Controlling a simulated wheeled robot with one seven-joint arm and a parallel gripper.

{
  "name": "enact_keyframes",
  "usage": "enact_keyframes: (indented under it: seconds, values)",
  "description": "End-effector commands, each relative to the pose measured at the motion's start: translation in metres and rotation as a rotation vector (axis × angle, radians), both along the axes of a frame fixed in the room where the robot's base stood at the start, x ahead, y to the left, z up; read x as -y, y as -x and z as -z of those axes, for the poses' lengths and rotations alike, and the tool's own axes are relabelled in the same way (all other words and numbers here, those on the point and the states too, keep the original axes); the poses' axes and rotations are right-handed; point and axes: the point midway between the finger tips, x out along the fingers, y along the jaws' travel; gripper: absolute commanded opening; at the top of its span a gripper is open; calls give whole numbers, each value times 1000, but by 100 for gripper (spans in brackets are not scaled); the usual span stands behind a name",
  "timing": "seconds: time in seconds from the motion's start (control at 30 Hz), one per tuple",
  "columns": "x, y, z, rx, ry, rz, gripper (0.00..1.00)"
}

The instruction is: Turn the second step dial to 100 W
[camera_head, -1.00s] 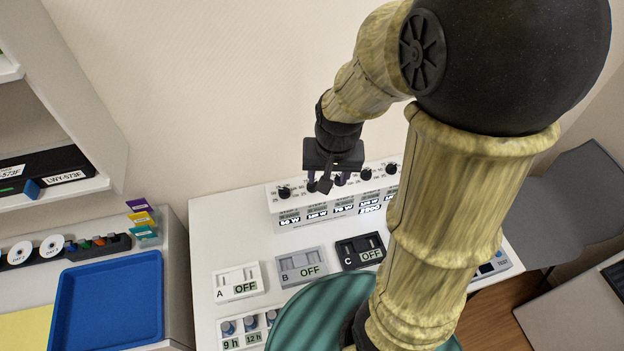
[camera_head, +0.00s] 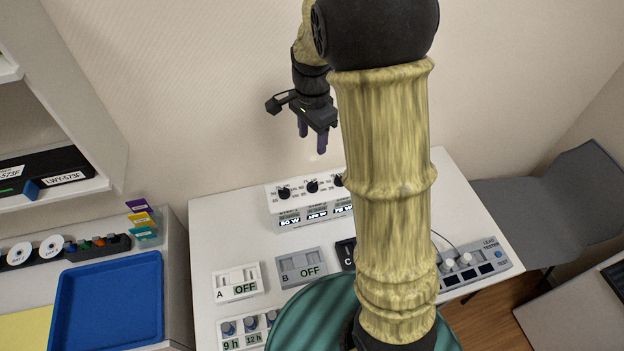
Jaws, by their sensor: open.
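The step-dial box (camera_head: 273,203) is white and stands at the back of the white table, with a row of black knobs on its sloped top. The first knob (camera_head: 284,192) is at its left end. The second step dial (camera_head: 312,186) is to the right of it, and a third knob (camera_head: 339,181) sits beside my arm. The display under the second dial (camera_head: 317,211) shows a watt value too small to read surely. My gripper (camera_head: 312,138) is open and empty, with its purple fingers pointing down, apart from the knobs. My arm hides the box's right part.
Switch boxes A (camera_head: 236,285) and B (camera_head: 301,267) stand in front, both reading OFF; box C (camera_head: 346,252) is mostly hidden. A lead tester (camera_head: 470,270) is at the right. A blue tray (camera_head: 108,303) lies on the left counter. The wall is behind the box.

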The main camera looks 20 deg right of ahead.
Motion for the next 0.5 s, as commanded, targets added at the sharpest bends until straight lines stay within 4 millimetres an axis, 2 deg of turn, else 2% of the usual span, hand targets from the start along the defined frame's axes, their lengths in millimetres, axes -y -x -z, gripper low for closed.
enact_keyframes:
  seconds: [0.17,0.5]
  values:
    - [0,1,21,-5,0,1,52]
    - [1,2,80,-6,0,1,52]
